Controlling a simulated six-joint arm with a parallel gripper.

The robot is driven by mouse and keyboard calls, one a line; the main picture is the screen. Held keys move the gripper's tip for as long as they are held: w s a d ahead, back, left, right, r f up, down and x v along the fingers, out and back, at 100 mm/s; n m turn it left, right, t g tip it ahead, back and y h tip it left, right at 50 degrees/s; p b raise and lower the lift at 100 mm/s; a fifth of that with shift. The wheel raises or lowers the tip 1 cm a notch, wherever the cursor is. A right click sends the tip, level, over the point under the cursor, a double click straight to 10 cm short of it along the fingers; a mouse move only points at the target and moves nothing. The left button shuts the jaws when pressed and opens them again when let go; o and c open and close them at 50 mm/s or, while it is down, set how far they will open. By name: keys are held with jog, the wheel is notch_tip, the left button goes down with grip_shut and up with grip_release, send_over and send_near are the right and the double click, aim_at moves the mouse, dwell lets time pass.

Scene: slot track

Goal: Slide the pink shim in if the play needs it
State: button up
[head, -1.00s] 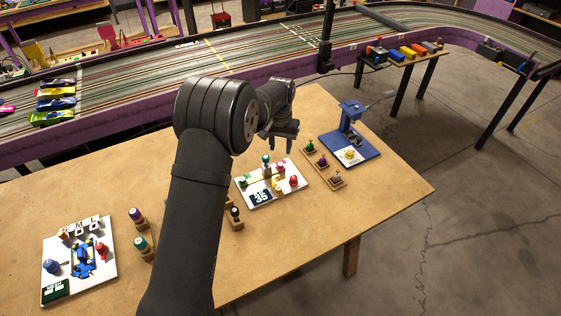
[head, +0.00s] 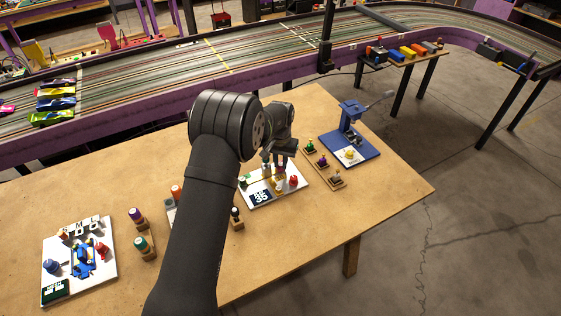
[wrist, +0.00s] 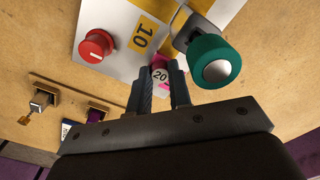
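The pink shim (wrist: 164,87), with a round white "20" label, shows between my fingers in the wrist view. My gripper (wrist: 163,80) points down at it with a finger on each side. I cannot tell whether the fingers touch it. In the head view my gripper (head: 275,160) is low over the white board (head: 258,197) marked 35, and the shim is mostly hidden behind it. A red knob (wrist: 96,46) sits beside a yellow "10" mark on the board. A teal-green knob (wrist: 214,61) stands close to the right finger.
A blue gauge stand (head: 350,140) is right of the board. A wooden rack (head: 323,163) with several small knobbed pieces lies between them. Another white board (head: 60,240) with a blue car is at the left. The table's front right is clear.

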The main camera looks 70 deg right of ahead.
aim_at(280, 164)
jog(key=shift+w+a, duration=0.3)
jog(key=shift+w, duration=0.05)
grip_shut()
jog(key=o, duration=0.8)
grip_release()
jog(key=shift+s+d+r, duration=0.15)
jog(key=shift+s+d, duration=0.1)
jog(key=shift+d, duration=0.1)
notch_tip(280, 164, up, 18)
jog(key=shift+w+a+r+n+g+h, duration=0.15)
jog(key=shift+a+r+n+h, duration=0.6)
jog(key=shift+a+r+n, duration=0.9)
jog(key=shift+w+a+r+n+g+h, duration=0.1)
jog(key=shift+a+r+n+g+h, duration=0.15)
jog(key=shift+a+r+n+h, duration=0.95)
jog(key=shift+w+a+r+n+g+h, duration=0.1)
jog(key=shift+a+r+n+g+h, duration=0.15)
jog(key=shift+a+r+n, duration=1.85)
jog(key=shift+a+r+m, duration=0.1)
jog(key=shift+r+m, duration=0.15)
jog(key=shift+m, duration=0.1)
